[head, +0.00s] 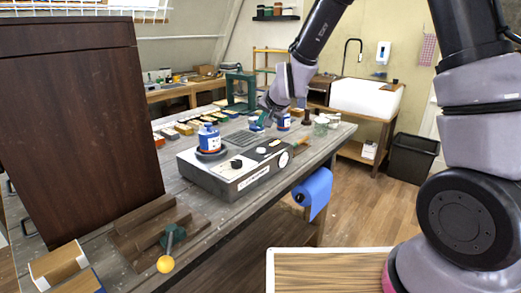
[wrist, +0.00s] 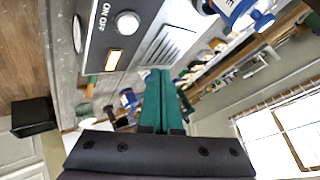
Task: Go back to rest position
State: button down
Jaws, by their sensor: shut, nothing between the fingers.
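My gripper (head: 258,124) hangs over the far part of the grey workbench (head: 205,215) in the head view, behind the grey box-shaped device. In the wrist view its two green fingers (wrist: 157,76) lie side by side, shut with nothing between them. My arm bends down to it from the upper right. The grey device (head: 215,181) has dark panels on top and a dial on its side. It also shows in the wrist view (wrist: 97,58), with "ON OFF" lettering, close to the fingers. Whether the fingers touch anything is unclear.
A blue-and-white jar (head: 209,139) stands on the device. Another blue jar (head: 284,122) stands near my gripper. A tall dark brown panel (head: 75,130) blocks the left. A yellow-ball lever (head: 166,264) is at the front. A blue roll (head: 317,190) hangs at the bench side.

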jog(key=s+d+r+h, duration=0.1)
jog(key=s+d+r, duration=0.2)
jog(key=d+r, duration=0.4)
jog(key=s+d+r, duration=0.4)
jog(key=d+r, duration=0.3)
jog(key=s+d+r, duration=0.3)
jog(key=s+d, duration=0.3)
jog(key=s, duration=0.3)
jog(key=s+d+r+g+h, duration=0.1)
jog(key=s+d+r, duration=0.2)
jog(key=s+d, duration=0.3)
jog(key=s, duration=0.4)
jog(key=shift+d+r+m, duration=0.15)
jog(key=shift+d+m, duration=0.2)
jog(key=shift+m, duration=0.05)
